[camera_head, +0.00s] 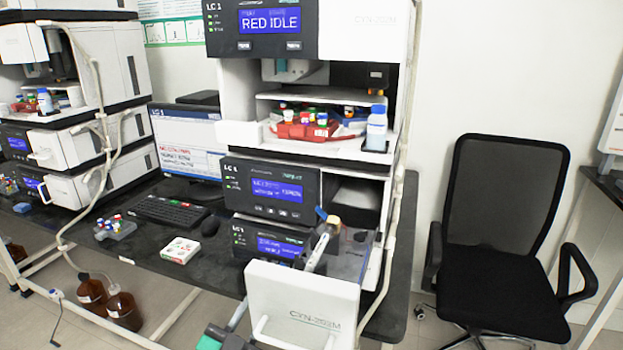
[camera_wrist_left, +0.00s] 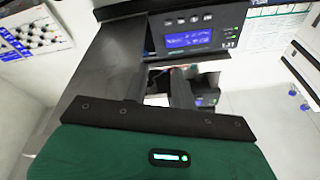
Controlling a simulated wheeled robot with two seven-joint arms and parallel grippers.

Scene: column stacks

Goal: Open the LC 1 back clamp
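The LC 1 stack (camera_head: 268,120) stands in the middle of the head view. Its lowest door, a white panel (camera_head: 300,300) with a handle, stands out in front of the opened bottom unit. A pale slanted column (camera_head: 318,246) shows behind this panel. A tan piece (camera_head: 334,222) and a small blue piece (camera_head: 321,212) are at its upper, rear end; I cannot tell which part is the back clamp or whether it is shut. My left gripper (camera_head: 232,330) is partly in view at the bottom, left of the white panel and apart from the column. My right gripper is not in view.
A keyboard (camera_head: 168,211), mouse (camera_head: 210,226), white box (camera_head: 180,250) and vial rack (camera_head: 115,228) lie on the dark bench left of the stack. A tray of vials (camera_head: 305,128) and a blue-capped bottle (camera_head: 377,128) sit higher up. A black chair (camera_head: 500,250) stands at right.

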